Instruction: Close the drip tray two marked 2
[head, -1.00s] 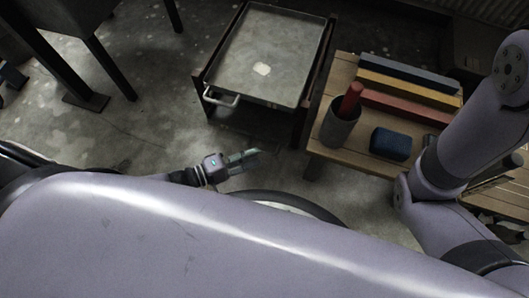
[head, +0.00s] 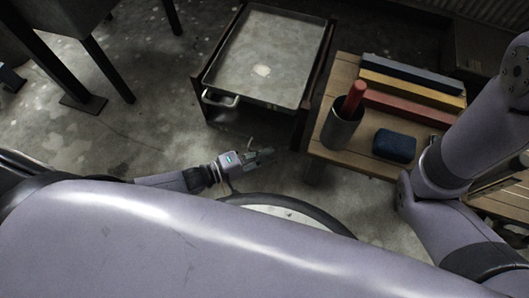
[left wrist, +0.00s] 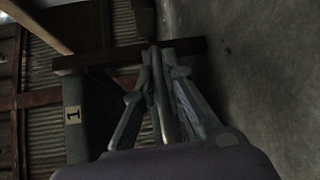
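A rack (head: 318,72) with a grey metal tray (head: 262,62) on top stands ahead of me in the head view. A light handle (head: 220,100) sits at the tray's near left edge. My left gripper (head: 273,156) is in front of the rack, lower than the handle, and appears shut and empty. In the left wrist view its fingertips (left wrist: 160,52) are close together. That view also shows a grey panel (left wrist: 77,140) with a label reading 1 (left wrist: 73,115). I cannot make out any mark 2. My right gripper is not in view.
A wooden bench (head: 347,70) stands right of the rack. It bears a grey cup (head: 341,130) holding a red stick, a blue block (head: 394,145) and several coloured bars. Dark table legs (head: 108,68) stand at left. The floor left of the rack is clear.

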